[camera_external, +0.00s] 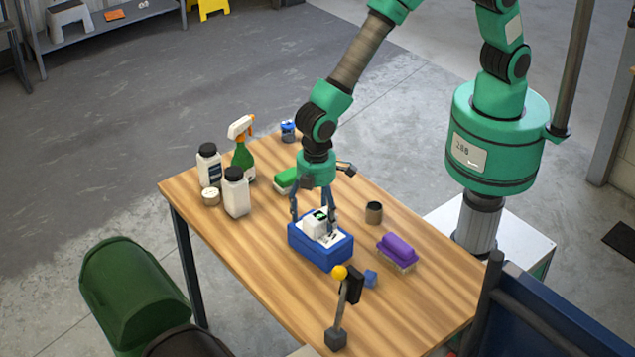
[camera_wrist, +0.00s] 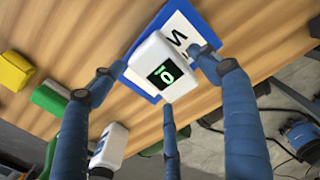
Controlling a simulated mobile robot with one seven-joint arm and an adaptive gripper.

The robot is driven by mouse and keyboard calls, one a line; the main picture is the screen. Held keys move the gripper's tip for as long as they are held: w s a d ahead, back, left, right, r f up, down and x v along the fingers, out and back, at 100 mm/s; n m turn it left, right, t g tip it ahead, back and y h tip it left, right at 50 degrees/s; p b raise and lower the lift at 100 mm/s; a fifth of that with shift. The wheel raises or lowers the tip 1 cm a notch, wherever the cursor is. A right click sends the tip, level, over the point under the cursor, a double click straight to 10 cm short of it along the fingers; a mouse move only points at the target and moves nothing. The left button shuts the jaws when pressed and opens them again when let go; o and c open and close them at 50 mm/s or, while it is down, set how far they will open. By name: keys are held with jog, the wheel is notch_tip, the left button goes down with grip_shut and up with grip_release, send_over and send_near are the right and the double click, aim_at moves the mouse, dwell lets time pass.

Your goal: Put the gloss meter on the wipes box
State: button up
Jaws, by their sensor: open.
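The gloss meter (camera_external: 314,223) is a small white block with a dark screen and green digits. It appears to rest upright on top of the blue wipes box (camera_external: 322,255), which has a white label. In the wrist view the gloss meter (camera_wrist: 162,66) lies over the label of the wipes box (camera_wrist: 187,24), a little askew to it. My gripper (camera_external: 312,218) points down with its fingers around the gloss meter. The wrist view shows the gripper (camera_wrist: 158,82) open, its fingertips spread on either side of the meter. Whether any fingertip touches it is hard to tell.
White bottles (camera_external: 236,198) and a green spray bottle (camera_external: 243,160) stand back left. The tabletop (camera_external: 255,238) left of the box is clear.

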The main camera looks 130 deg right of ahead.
notch_tip(320, 180, up, 10)
jog(key=p, duration=0.1)
jog(key=shift+r+p, duration=0.15)
jog(key=shift+p, duration=0.2)
dwell(0.5)
notch_tip(320, 180, up, 14)
jog(key=t, duration=0.1)
send_over(316, 214)
jog(key=s+a, duration=0.1)
jog(key=s, duration=0.6)
jog(key=s+a+r+t, duration=0.1)
jog(key=s+r+t, duration=0.1)
jog(key=s+r, duration=0.85)
jog(key=s+r+t, duration=0.1)
jog(key=s+r, duration=0.2)
jog(key=s, duration=0.9)
jog(key=s+a+r+t, duration=0.1)
jog(key=s+r, duration=0.3)
jog(key=s, duration=0.9)
jog(key=shift+a+t, duration=0.2)
jog(key=shift+t, duration=0.1)
